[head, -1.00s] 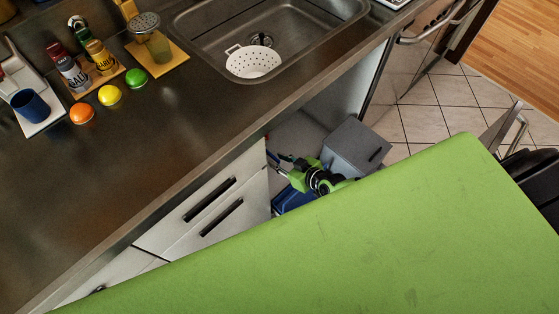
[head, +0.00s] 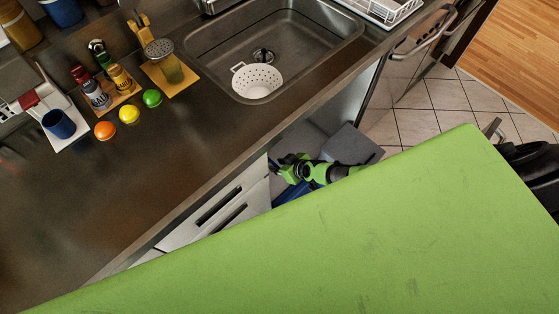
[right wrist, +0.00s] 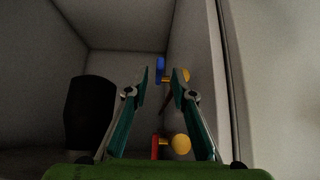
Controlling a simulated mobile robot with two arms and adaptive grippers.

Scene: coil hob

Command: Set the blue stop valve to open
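The blue stop valve shows in the right wrist view as a blue handle (right wrist: 160,69) beside a brass fitting, on the cabinet wall. My right gripper (right wrist: 162,82) is open, with its two fingertips to either side of the blue handle in the picture. Whether they touch it I cannot tell. In the head view my right gripper (head: 290,165) is inside the open cabinet under the sink, where the blue valve cannot be made out. My left gripper is not in view.
A red valve handle (right wrist: 155,146) with a brass fitting sits below the blue one. A dark object (right wrist: 88,112) stands at the left inside the cabinet. A grey box (head: 352,146) and a blue item (head: 291,193) are near my right arm. The counter edge lies above.

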